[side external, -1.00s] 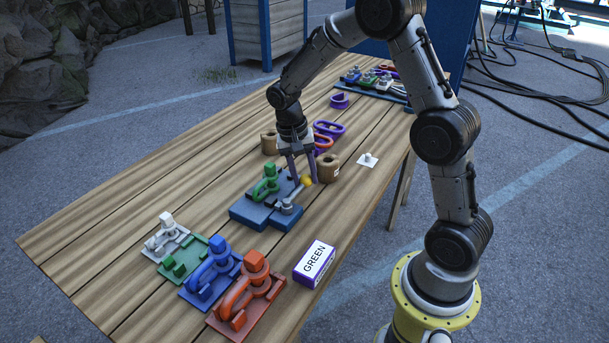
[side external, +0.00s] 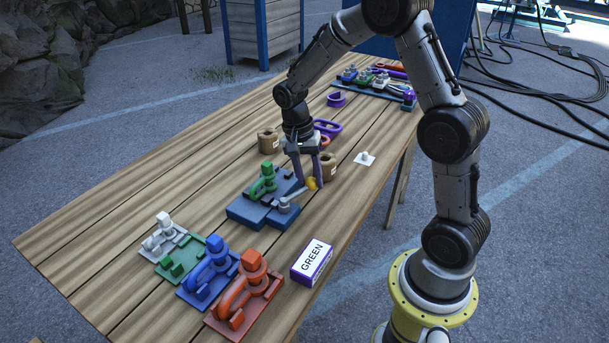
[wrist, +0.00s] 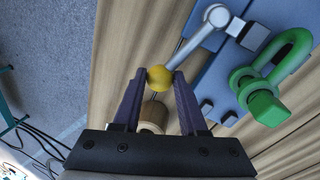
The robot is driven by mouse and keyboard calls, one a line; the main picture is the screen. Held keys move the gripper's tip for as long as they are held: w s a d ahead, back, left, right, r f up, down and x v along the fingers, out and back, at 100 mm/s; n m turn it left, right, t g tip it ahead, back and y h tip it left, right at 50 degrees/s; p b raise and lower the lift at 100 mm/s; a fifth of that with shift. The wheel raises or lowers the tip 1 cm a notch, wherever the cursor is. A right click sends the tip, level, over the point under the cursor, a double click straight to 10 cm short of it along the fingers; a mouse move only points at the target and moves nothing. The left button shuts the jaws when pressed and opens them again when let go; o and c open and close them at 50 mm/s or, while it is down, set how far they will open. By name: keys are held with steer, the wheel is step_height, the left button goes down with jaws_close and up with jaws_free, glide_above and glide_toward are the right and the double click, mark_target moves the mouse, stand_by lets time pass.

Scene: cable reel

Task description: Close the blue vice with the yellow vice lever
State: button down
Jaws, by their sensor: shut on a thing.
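The blue vice (side external: 250,212) stands on the wooden table with a green part (side external: 264,182) sitting on it. Its lever (side external: 297,191) is a grey bar that ends in a yellow knob (side external: 311,183). My gripper (side external: 307,184) points down at the vice's right side. In the wrist view the fingers of my gripper (wrist: 160,80) are shut on the yellow knob (wrist: 159,78). The grey bar (wrist: 190,48) runs from the knob up to a pivot on the blue vice (wrist: 222,85). The green part (wrist: 275,80) lies right of the fingers.
A box marked GREEN (side external: 312,263) stands near the table's right edge. White, green, blue (side external: 210,273) and red (side external: 245,295) fixtures stand in front. Tan rolls (side external: 268,141) and purple rings (side external: 328,128) lie behind the vice. The table's left side is clear.

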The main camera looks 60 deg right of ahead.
steer(key=s+m, duration=0.1)
steer(key=s+a+m, duration=0.1)
steer(key=m, duration=0.1)
steer(key=s+m, duration=0.1)
steer(key=shift+a+r+m+y, duration=0.1)
steer(key=shift+a+m+y, duration=0.2)
steer(key=shift+y, duration=0.1)
steer(key=s+a+m, duration=0.1)
steer(key=m, duration=0.1)
steer(key=s+a+m, duration=0.1)
steer(key=m, duration=0.1)
steer(key=shift+s+a+m+y, duration=0.15)
steer(key=shift+a+m+y, duration=0.15)
steer(key=shift+y, duration=0.1)
steer(key=a+m, duration=0.2)
steer(key=m, duration=0.1)
steer(key=shift+s+a+m+t+y, duration=0.25)
steer(key=shift+s+m+t+y, duration=0.05)
steer(key=shift+s, duration=0.1)
steer(key=shift+a+m+t, duration=0.4)
steer(key=shift+a+m, duration=1.1)
steer(key=shift+m, duration=0.5)
steer(key=shift+c, duration=2.3)
jaws_free()
step_height(320, 180, up, 14)
steer(key=d, duration=0.2)
steer(key=shift+w+d+f, duration=0.2)
steer(key=shift+w+f, duration=0.05)
steer(key=shift+w, duration=0.2)
